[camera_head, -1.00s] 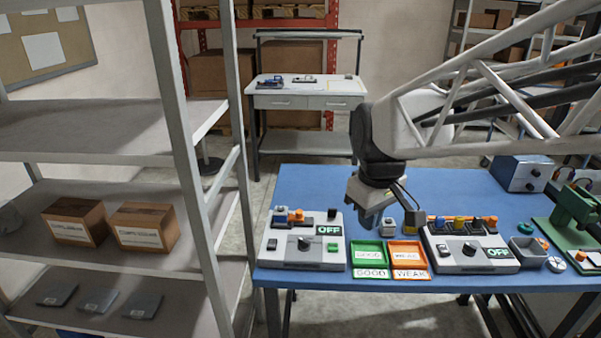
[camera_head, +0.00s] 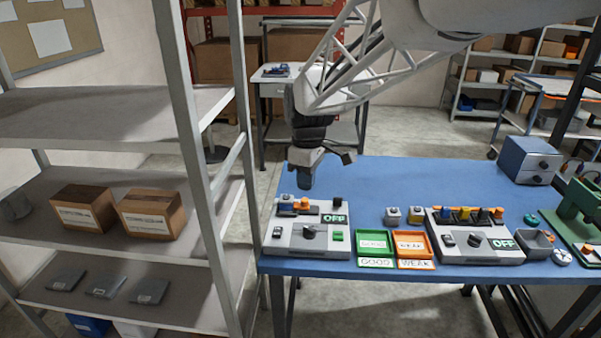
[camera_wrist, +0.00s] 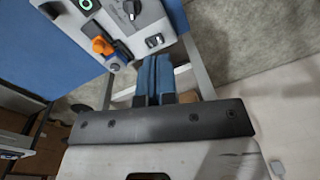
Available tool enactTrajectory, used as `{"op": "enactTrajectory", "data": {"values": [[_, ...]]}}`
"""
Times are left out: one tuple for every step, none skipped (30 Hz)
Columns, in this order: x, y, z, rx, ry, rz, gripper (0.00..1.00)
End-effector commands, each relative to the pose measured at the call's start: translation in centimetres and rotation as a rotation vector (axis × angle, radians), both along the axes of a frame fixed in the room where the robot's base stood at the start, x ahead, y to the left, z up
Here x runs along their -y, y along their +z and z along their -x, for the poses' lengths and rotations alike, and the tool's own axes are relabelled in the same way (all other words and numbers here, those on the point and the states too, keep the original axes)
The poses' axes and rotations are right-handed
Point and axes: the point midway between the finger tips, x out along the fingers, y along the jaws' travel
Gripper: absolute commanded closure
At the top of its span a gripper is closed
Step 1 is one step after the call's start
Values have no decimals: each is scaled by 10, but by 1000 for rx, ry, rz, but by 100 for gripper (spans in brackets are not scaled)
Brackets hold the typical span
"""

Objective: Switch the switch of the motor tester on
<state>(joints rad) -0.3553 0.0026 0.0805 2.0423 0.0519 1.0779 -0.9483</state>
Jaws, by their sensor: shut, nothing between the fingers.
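Two grey-white testers stand on the blue table; no readable name tells which is the motor tester. The right tester (camera_head: 455,250) has a row of coloured parts and also reads OFF. My gripper (camera_head: 306,185) hangs above the back of the left tester, apart from it. In the wrist view its blue fingers (camera_wrist: 154,62) are together and empty, near the left tester's rocker switch (camera_wrist: 155,41).
A grey bin (camera_head: 533,241) and green press (camera_head: 580,215) are at right. A metal shelf (camera_head: 185,130) stands close on the left. The table's back middle is clear.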

Motion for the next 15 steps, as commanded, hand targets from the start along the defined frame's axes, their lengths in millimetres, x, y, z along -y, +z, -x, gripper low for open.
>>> {"op": "enactTrajectory", "data": {"values": [[-9, -4, -6, -8, 30, 0, 100], [-14, -7, -9, -12, 48, 0, 100], [-21, -9, -13, -17, 74, 0, 100], [-26, -11, -16, -21, 93, -1, 100], [-31, -14, -19, -25, 111, -2, 100], [-37, -17, -23, -30, 135, -2, 100], [-42, -19, -26, -33, 152, -3, 100], [-46, -20, -28, -36, 167, -3, 100], [-52, -24, -31, -41, 188, -4, 100], [-56, -25, -33, -45, 202, -4, 100], [-59, -27, -35, -47, 216, -5, 100], [-64, -29, -37, -50, 233, -7, 100], [-67, -30, -39, -52, 243, -7, 100], [-70, -32, -40, -55, 253, -8, 100], [-73, -33, -42, -57, 264, -8, 100]]}}
